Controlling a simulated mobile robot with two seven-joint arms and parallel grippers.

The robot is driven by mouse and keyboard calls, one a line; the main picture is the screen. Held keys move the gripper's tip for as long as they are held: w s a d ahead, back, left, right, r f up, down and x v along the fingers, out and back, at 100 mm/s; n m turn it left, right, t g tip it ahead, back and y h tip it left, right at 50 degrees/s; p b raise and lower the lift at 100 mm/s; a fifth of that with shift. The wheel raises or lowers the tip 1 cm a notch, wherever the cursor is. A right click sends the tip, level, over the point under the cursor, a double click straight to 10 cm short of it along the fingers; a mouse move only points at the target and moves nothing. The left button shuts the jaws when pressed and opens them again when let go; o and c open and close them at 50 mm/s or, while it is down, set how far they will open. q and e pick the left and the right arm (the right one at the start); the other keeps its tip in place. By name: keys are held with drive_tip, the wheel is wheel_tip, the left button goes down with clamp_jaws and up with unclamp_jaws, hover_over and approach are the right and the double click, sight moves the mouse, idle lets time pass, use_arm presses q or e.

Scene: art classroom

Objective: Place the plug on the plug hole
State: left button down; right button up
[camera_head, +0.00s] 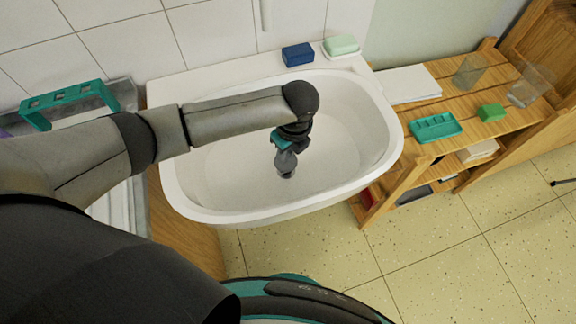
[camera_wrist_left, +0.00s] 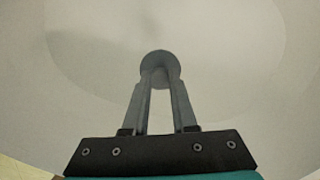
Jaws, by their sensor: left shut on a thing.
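My left gripper (camera_head: 286,160) reaches down into the white sink basin (camera_head: 225,175) from above. In the left wrist view its fingers (camera_wrist_left: 158,90) are shut on the plug (camera_wrist_left: 160,62), a small grey round piece at the fingertips. The plug's rim shows beyond the tips, against the pale basin surface. In the head view the plug is too small and dark to tell apart from the fingers. The plug hole is not visible; the gripper and plug may hide it. Whether the plug touches the basin floor, I cannot tell. My right gripper is not in view.
A blue box (camera_head: 298,54) and a green soap bar (camera_head: 342,44) are on the sink's back ledge. A wooden shelf (camera_head: 462,98) with a teal soap dish (camera_head: 436,127), green block (camera_head: 491,112) and glasses stands right. A teal holder (camera_head: 64,102) is left.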

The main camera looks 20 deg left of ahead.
sight(287, 160)
use_arm(q)
wheel_tip(287, 160, down, 5)
drive_tip(key=shift+r+b, duration=0.15)
drive_tip(key=shift+b, duration=0.65)
drive_tip(key=c, duration=0.7)
unclamp_jaws()
drive_tip(key=r+p, duration=0.1)
drive_tip(key=r, duration=0.3)
drive_tip(key=d+r+p, duration=0.1)
drive_tip(key=r+p, duration=0.1)
drive_tip(key=r, duration=0.2)
drive_tip(key=s+r+p, duration=0.1)
drive_tip(key=r, duration=0.3)
drive_tip(key=shift+d, duration=0.25)
